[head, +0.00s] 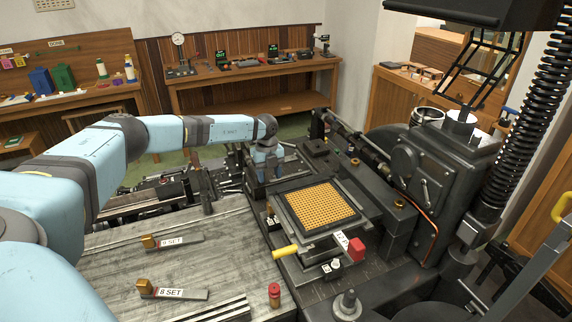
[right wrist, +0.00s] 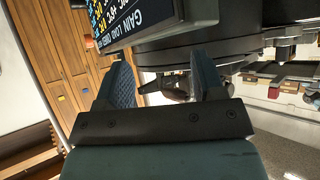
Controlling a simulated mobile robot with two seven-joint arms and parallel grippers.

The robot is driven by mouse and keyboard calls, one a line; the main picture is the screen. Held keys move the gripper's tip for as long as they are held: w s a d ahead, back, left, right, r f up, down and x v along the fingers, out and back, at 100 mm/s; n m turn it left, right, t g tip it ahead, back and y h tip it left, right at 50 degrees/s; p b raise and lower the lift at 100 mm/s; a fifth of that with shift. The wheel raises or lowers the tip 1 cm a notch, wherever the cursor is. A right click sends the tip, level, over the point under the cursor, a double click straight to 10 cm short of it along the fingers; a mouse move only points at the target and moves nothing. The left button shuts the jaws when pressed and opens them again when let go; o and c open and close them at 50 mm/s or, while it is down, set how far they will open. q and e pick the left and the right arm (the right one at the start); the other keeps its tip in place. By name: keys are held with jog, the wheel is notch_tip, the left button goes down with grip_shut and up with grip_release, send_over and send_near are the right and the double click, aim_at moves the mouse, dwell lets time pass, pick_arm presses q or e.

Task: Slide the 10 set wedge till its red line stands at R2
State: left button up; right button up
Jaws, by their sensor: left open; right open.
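I cannot make out a wedge marked 10 SET, its red line or an R2 mark in these views. My left gripper (head: 264,172) points down over the machine, behind and left of the orange-gold grid (head: 320,205). It is open; its fingertips are hard to see, and I see nothing held. My right gripper (right wrist: 160,75) is open and empty in the right wrist view, below a dark lettered panel.
Wedges marked 9 SET (head: 172,243) and 8 SET (head: 172,291) lie on the grey bench at the left. A yellow handle (head: 285,252), a red block (head: 356,249) and a red-topped knob (head: 274,294) stand near the grid. Tall machine parts crowd the right.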

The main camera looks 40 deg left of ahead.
aim_at(272, 213)
pick_arm(q)
jog(key=f, duration=0.4)
jog(key=d+f, duration=0.1)
jog(key=f, duration=0.4)
jog(key=f+b, duration=0.1)
jog(key=f, duration=0.3)
jog(key=shift+s+d+f, duration=0.2)
jog(key=shift+s+f, duration=0.05)
jog(key=shift+s, duration=0.1)
grip_shut()
jog(key=c, duration=0.6)
grip_release()
jog(key=shift+r, duration=0.1)
jog(key=shift+c, duration=0.9)
